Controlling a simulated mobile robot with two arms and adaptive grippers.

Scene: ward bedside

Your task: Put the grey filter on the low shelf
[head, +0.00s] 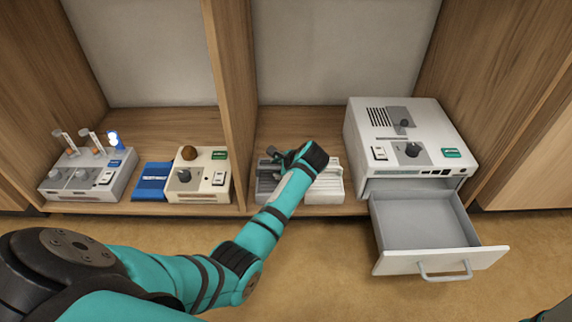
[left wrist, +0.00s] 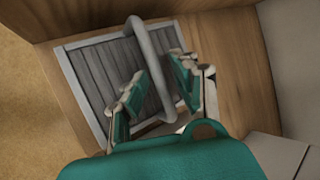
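The grey filter (head: 325,190) lies flat on the wooden cabinet floor, the low shelf (head: 262,130), in the right bay. In the left wrist view the filter (left wrist: 88,80) shows dark grey pleats, a pale frame and an arched grey handle (left wrist: 138,32). My left gripper (head: 282,160) is over the filter, its hand hiding part of it in the head view. In the left wrist view its two fingers (left wrist: 163,70) are apart, one on each side of the handle; a small gap shows on the right finger's side. My right gripper is out of view.
Right of the filter stands a white device (head: 365,125) with its drawer (head: 425,225) pulled out, empty, over the floor. A wooden divider (head: 232,80) separates the left bay, which holds a tube rack (head: 90,180), a blue pack (head: 152,180) and a small control box (head: 200,175).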

